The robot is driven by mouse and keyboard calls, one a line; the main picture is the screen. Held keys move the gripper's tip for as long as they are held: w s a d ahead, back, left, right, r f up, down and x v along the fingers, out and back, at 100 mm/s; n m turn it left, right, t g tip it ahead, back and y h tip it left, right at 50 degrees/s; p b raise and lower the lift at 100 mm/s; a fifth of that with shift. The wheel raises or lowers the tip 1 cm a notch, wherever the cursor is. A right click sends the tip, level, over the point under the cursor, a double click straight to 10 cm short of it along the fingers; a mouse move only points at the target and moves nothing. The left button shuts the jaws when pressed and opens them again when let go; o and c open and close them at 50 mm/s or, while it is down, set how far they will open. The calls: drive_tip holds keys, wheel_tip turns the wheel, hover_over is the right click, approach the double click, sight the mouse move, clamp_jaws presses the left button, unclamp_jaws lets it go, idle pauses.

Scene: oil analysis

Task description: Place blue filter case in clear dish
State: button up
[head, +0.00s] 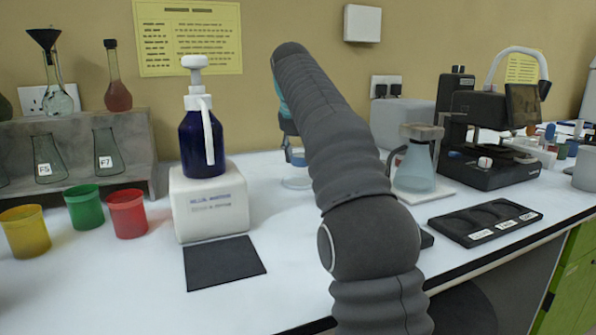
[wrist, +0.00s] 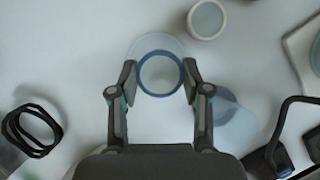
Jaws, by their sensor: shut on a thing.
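My gripper (wrist: 160,78) is shut on the blue filter case (wrist: 160,92), a round case with a blue rim and pale middle, held between its two fingertips in the wrist view. In the head view the blue case (head: 297,159) shows just left of my arm, above the table. The clear dish (head: 296,184) sits on the white bench below it. In the wrist view the clear dish (wrist: 136,46) shows as a faint disc behind the case, largely overlapped by it. My arm hides most of the gripper in the head view.
A blue pump bottle (head: 202,145) stands on a white block to the left. A flask with pale blue liquid (head: 415,168) stands to the right. A round white-rimmed container (wrist: 206,19) lies near the dish. Black rings (wrist: 32,130) show at the lower left.

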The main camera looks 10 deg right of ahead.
sight(298, 165)
drive_tip(key=shift+w+a+f, duration=0.15)
drive_tip(key=shift+a+f, duration=0.1)
drive_tip(key=shift+f, duration=0.15)
drive_tip(key=shift+f+b, duration=0.7)
drive_tip(key=shift+f, duration=1.05)
drive_tip(key=shift+f, duration=0.1)
drive_tip(key=o, duration=1)
drive_tip(key=p+v, duration=0.1)
drive_tip(key=v, duration=0.4)
drive_tip(key=shift+r+p, duration=0.3)
drive_tip(key=shift+r, duration=0.1)
drive_tip(key=shift+v, duration=1)
